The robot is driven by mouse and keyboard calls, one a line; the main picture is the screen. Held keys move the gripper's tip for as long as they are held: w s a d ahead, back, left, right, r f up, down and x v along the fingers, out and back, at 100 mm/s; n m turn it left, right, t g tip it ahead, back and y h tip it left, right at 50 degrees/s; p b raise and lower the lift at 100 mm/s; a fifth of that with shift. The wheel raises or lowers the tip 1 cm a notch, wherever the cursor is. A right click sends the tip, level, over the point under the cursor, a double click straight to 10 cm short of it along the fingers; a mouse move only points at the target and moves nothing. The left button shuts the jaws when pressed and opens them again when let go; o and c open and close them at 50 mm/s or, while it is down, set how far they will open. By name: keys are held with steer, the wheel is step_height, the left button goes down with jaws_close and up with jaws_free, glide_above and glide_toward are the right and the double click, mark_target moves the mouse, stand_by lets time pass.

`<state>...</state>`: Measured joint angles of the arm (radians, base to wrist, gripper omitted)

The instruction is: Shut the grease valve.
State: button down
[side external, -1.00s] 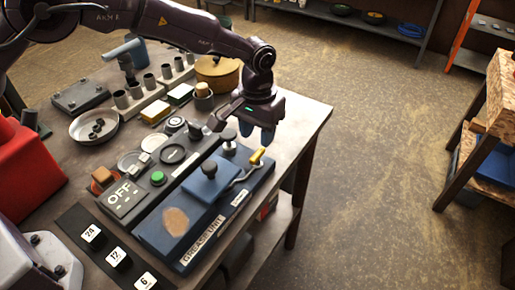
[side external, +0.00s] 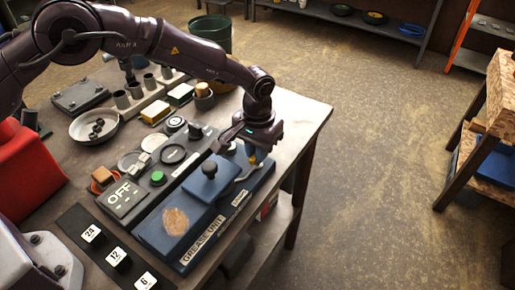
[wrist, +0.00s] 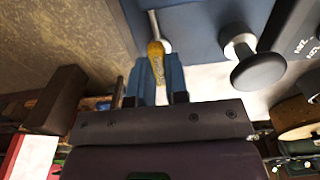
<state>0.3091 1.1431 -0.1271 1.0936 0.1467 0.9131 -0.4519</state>
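The grease unit (side external: 152,240) is a long blue block on the workbench, with its label on the front edge. A bent metal valve lever (side external: 243,173) rises at its far right end and has a yellow grip (wrist: 156,62). My gripper (side external: 256,158) is lowered over that grip, and its blue fingers hide most of it in the side view. In the wrist view, my gripper (wrist: 159,78) has one finger on each side of the yellow grip. I cannot tell whether the fingers press on it.
A dark round knob (side external: 209,169) stands on the blue plate; it also shows close by in the wrist view (wrist: 258,70). The OFF panel (side external: 124,197) with a green button (side external: 158,178) lies left of the unit. The bench's far right corner (side external: 310,112) is clear.

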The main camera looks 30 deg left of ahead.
steer(key=shift+m, duration=0.4)
steer(key=m, duration=0.3)
steer(key=shift+m, duration=0.4)
steer(key=m, duration=1.3)
steer(key=shift+m, duration=0.3)
steer(key=c, duration=1.1)
jaws_free()
step_height(320, 180, up, 13)
